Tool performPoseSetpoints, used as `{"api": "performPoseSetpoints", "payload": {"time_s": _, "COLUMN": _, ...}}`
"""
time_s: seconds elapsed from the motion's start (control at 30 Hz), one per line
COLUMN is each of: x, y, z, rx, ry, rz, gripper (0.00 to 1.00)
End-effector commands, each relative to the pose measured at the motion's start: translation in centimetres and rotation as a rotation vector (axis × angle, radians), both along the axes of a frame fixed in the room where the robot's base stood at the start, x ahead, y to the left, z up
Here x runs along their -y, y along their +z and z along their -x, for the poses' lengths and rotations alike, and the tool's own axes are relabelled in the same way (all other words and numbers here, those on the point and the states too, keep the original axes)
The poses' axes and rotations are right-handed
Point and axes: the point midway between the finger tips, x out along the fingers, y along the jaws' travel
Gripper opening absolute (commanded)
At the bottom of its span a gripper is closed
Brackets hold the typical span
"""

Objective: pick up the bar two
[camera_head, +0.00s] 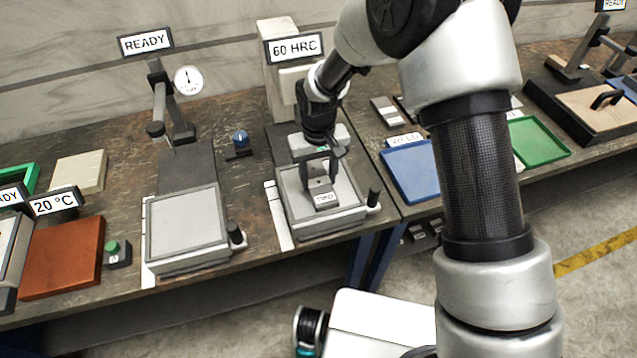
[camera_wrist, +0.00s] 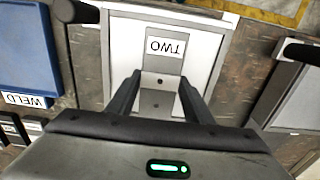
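Bar two (camera_head: 325,201) is a small grey metal bar with a white label. It lies flat on the pale square stage of the hardness tester (camera_head: 345,214) marked "60 HRC". In the wrist view the label on the bar (camera_wrist: 165,48) reads "TWO" upside down, and a small dark hole shows near its middle. My gripper (camera_head: 321,178) points down over the bar. In the wrist view my gripper (camera_wrist: 160,84) is open, one finger on each side of the bar, with gaps visible. Whether the fingertips are down at the bar's height is hard to tell.
The tester's column (camera_head: 281,95) stands close behind my gripper, and a dark handle (camera_head: 373,198) sticks up at the stage's right. A gauge stand with a similar plate (camera_head: 187,220) is to the left. A blue tray (camera_head: 410,168) marked "WELD" lies to the right.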

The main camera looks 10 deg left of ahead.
Motion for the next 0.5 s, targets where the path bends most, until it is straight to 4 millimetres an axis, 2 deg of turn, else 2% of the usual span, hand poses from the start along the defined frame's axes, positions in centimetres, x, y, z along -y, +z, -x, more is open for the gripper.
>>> {"api": "performPoseSetpoints", "payload": {"time_s": 0.03, "x": 0.00, "y": 0.02, "z": 0.00, "rx": 0.000, "ry": 0.000, "rz": 0.000, "gripper": 0.28}}
{"api": "performPoseSetpoints", "payload": {"time_s": 0.2, "x": 0.01, "y": 0.03, "z": -0.01, "rx": 0.000, "ry": 0.000, "rz": 0.000, "gripper": 0.00}}
{"api": "performPoseSetpoints", "payload": {"time_s": 0.5, "x": -0.10, "y": 0.28, "z": -0.15, "rx": 0.004, "ry": 0.000, "rz": -0.003, "gripper": 0.00}}
